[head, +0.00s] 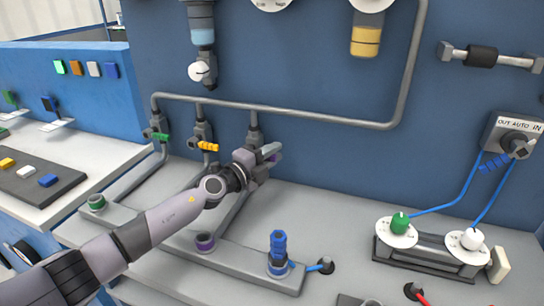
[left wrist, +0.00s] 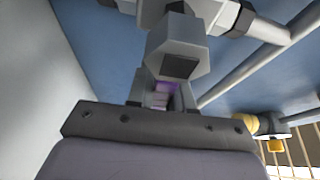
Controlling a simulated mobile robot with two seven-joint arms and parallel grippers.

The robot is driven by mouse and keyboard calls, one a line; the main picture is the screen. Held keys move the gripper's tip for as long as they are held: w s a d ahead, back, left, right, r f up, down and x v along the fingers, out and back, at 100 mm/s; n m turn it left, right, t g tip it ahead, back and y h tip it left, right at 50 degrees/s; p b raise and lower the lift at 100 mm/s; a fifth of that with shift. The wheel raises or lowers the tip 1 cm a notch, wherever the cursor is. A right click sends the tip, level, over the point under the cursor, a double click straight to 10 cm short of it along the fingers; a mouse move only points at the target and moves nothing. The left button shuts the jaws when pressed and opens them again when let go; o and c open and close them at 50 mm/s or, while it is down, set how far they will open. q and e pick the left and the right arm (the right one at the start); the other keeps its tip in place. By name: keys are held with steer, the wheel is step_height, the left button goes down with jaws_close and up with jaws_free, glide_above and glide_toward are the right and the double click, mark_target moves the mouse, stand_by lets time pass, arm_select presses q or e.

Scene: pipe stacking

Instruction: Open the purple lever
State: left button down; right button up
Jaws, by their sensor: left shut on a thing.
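The purple lever (left wrist: 162,95) shows in the left wrist view as a small purple patch between my gripper's fingers. Most of it is hidden by the gripper. In the head view my left gripper (head: 262,158) is at the third valve from the left, below the grey wall pipe, and covers that valve and its lever. The gripper is shut on the purple lever. My right gripper is in neither view.
To the left are valves with a green lever (head: 160,136) and a yellow lever (head: 208,146). The grey pipe (head: 300,111) runs above. A blue fitting (head: 278,246) stands on the bench ahead.

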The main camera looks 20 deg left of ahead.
arm_select(q)
steer(key=shift+a+r+n+t+b, duration=0.2)
steer(key=shift+r+n+t+b, duration=0.3)
steer(key=shift+n, duration=0.65)
steer(key=shift+a+r+n+t+b, duration=0.2)
steer(key=shift+r+n+t+b, duration=0.25)
steer(key=shift+n, duration=0.65)
steer(key=shift+a+r+n+t+b, duration=0.2)
steer(key=shift+r+n+t+b, duration=0.3)
steer(key=shift+n, duration=0.65)
steer(key=shift+r, duration=0.15)
steer(key=c, duration=1.1)
jaws_free()
steer(key=v, duration=0.7)
steer(key=shift+s, duration=0.1)
